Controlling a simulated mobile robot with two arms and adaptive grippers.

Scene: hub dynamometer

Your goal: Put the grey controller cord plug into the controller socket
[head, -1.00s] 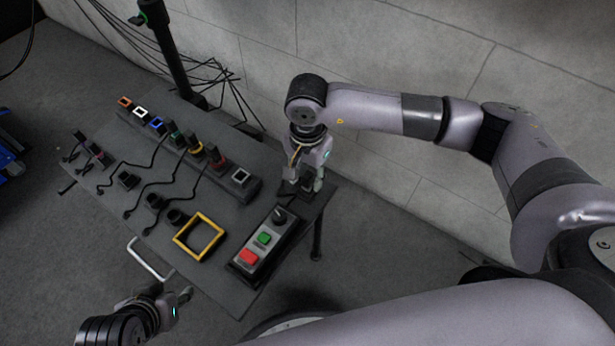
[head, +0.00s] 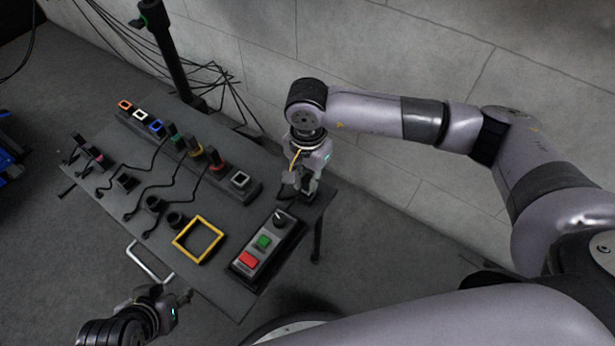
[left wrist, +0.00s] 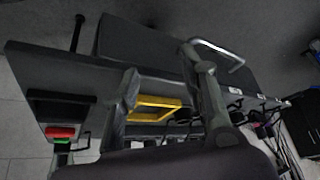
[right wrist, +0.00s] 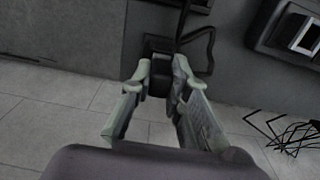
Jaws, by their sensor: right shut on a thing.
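My right gripper (head: 305,191) is low over the table's right corner, its fingers closed on a dark plug. A socket with a light grey frame (head: 240,180), likely the controller socket, is at the right end of the socket row. It also shows at the upper right of the right wrist view (right wrist: 306,37), apart from the plug. My left gripper (head: 174,297) is open and empty off the table's front edge.
A control box (head: 264,242) with red and green buttons and a knob stands close to the right gripper. A yellow square frame (head: 198,239) and several dark plugs with cords lie on the table (head: 222,285). A pale handle (head: 150,262) juts from the front edge.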

